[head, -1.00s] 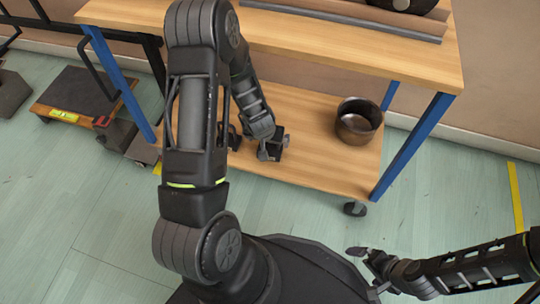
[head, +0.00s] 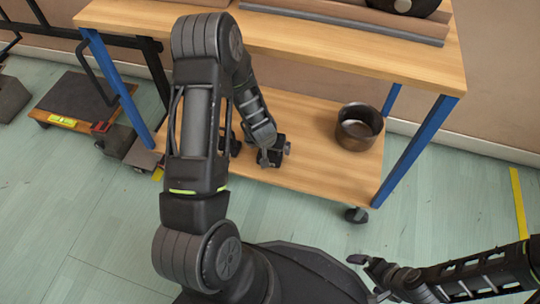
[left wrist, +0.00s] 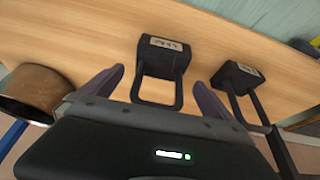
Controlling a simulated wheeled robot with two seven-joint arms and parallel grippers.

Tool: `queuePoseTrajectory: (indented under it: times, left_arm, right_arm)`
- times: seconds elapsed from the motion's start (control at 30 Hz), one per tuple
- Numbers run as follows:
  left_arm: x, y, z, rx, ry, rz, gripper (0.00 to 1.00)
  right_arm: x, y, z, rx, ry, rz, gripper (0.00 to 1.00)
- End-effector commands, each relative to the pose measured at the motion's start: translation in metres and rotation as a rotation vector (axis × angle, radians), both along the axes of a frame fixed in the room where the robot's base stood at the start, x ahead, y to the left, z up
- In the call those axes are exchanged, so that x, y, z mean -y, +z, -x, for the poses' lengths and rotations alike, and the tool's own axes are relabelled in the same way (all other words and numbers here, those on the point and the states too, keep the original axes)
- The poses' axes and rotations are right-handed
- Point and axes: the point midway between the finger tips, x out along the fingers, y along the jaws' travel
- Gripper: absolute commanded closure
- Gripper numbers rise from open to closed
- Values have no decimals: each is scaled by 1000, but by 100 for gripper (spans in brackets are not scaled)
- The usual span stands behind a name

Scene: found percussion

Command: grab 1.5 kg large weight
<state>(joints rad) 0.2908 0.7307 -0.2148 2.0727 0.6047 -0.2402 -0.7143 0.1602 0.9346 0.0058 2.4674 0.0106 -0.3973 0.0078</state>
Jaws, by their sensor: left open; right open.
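Two black weights with loop handles show in the left wrist view on the wooden lower shelf (head: 315,165). One weight (left wrist: 165,55) lies between my left gripper's fingers in the picture, its handle towards the palm. The other weight (left wrist: 236,77) is to the right, outside the right-hand finger. Their labels are too small to read. My left gripper (left wrist: 160,90) is open; I cannot tell whether its fingers touch the nearer weight. In the head view, my left forearm partly hides the weights. My right gripper (head: 367,278) is open and empty above the floor at the lower right.
A metal pot (head: 358,128) stands on the lower shelf, right of my left gripper; it also shows in the left wrist view (left wrist: 35,92). Blue legs (head: 415,145) bound the shelf. A low platform (head: 75,105) stands at left.

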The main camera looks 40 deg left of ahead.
Motion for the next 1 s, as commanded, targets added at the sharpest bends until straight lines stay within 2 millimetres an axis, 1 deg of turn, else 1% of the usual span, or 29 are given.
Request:
queuePoseTrajectory:
  times: [0.03, 0.13, 0.3, 0.93, 1.0]
  left_arm:
    - [-1, -11, -2, -1, 1, 1, 0]
    - [-3, -27, -8, -1, 1, 1, 0]
    - [-6, -42, -16, 0, 0, 0, 0]
    - [-6, -41, -17, 0, 0, 0, 0]
    - [-6, -41, -17, 0, 0, 0, 5]
  right_arm:
    - [0, -10, -1, 2, -1, 0, 0]
    - [0, -21, -2, 6, -3, 1, 0]
    - [0, -28, -5, 8, -6, -1, 0]
    - [0, -26, -4, 7, -4, -1, 0]
    - [0, -26, -4, 7, -4, -1, 0]
